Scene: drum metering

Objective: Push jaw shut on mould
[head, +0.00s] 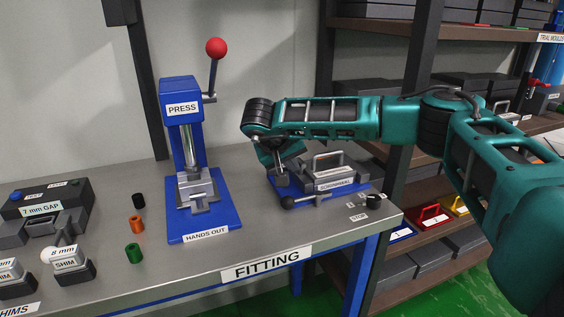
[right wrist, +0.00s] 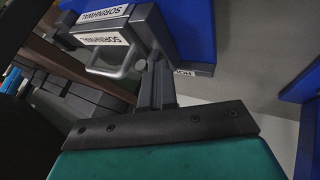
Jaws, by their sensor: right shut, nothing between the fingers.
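The mould (head: 318,172) is a grey block with an arched handle on top, sitting in a grey vise on a blue base (head: 357,188) on the bench. In the right wrist view the mould (right wrist: 97,60) shows its handle and a white label. The vise's jaw (right wrist: 150,22) is a dark grey bar beside it. My right gripper (head: 281,180) points down at the vise's left end, its fingers shut and empty. In the right wrist view the fingers (right wrist: 158,65) are close to the jaw; I cannot tell whether they touch it. My left gripper is not in view.
A blue press (head: 182,95) with a red-knobbed lever stands to the left. A dark cylinder (head: 373,201) is near the bench's right edge. Orange (head: 136,225) and green (head: 134,254) cylinders, shims and a gap gauge are at left. Shelves stand behind at right.

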